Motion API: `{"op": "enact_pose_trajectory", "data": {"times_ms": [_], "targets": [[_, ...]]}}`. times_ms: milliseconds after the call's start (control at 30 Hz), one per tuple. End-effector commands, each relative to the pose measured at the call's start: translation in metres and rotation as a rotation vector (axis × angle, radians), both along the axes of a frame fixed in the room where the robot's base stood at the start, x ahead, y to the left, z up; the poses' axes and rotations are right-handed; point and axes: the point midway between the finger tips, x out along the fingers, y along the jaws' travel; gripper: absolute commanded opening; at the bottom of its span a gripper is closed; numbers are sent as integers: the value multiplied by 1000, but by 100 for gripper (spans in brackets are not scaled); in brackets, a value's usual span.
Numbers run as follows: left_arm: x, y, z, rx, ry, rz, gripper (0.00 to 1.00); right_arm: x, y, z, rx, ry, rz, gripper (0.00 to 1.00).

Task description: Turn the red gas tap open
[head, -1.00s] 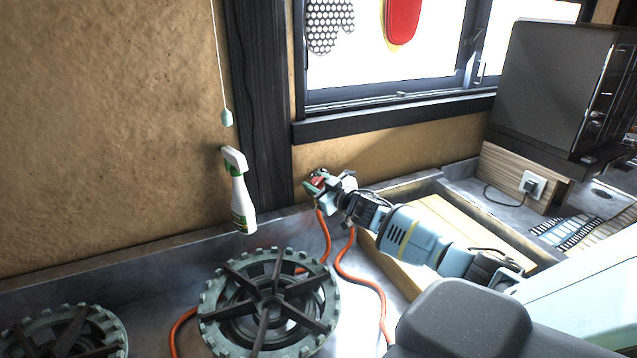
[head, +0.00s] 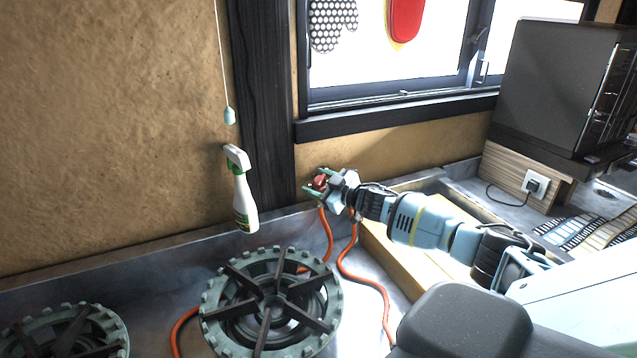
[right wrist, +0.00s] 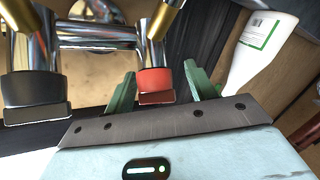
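The red gas tap (head: 320,182) is by the wall below the window, largely hidden by my right gripper (head: 314,181). In the right wrist view the tap's red handle (right wrist: 155,84) hangs from a chrome pipe (right wrist: 98,36) with brass-coloured parts. The handle lies between the two green fingers of my right gripper (right wrist: 160,78). The fingers are apart, one on each side; a gap shows on the right, and the left finger is very close. I cannot tell if it touches. My left gripper is not in view.
A black tap handle (right wrist: 36,88) hangs left of the red one. Orange hoses (head: 345,262) run down to the counter by a burner (head: 207,322). A spray bottle (head: 243,200) is left of the gripper. A wooden board (head: 386,262) lies below my right arm.

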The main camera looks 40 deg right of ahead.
Motion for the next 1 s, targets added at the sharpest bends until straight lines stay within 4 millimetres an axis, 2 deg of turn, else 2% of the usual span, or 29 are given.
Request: {"op": "enact_pose_trajectory", "data": {"times_ms": [367, 1000], "targets": [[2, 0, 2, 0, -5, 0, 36, -6, -3, 2, 0, -1, -4, 55], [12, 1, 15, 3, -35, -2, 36, -66, -8, 6, 0, -1, -2, 55]]}}
